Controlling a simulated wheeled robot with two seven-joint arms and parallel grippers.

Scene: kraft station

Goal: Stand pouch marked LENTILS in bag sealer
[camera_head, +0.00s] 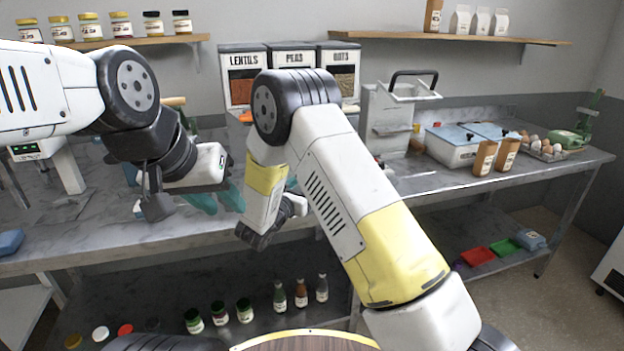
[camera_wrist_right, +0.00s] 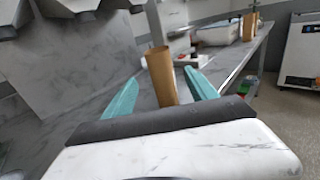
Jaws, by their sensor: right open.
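A plain brown pouch (camera_wrist_right: 162,76) stands upright in the right wrist view, between the teal fingers of my right gripper (camera_wrist_right: 160,95). The fingers are open, with gaps to its sides; its lower part is hidden. No marking on it is readable, so I cannot tell whether it is the LENTILS pouch. In the head view my right forearm hides most of that gripper. My left gripper (camera_head: 217,199) is over the front of the counter, its teal fingers apart and empty. A grey machine with a black handle (camera_head: 395,110), apparently the bag sealer, stands at the back right of my right arm.
Dispensers marked LENTILS (camera_head: 243,75) and PEAS (camera_head: 293,75) stand at the back, with a third beside them. Two brown pouches (camera_head: 484,158) stand by a white lidded bin (camera_head: 452,150) and eggs (camera_head: 540,148). Bare marble counter (camera_head: 430,187) lies in front of the machine.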

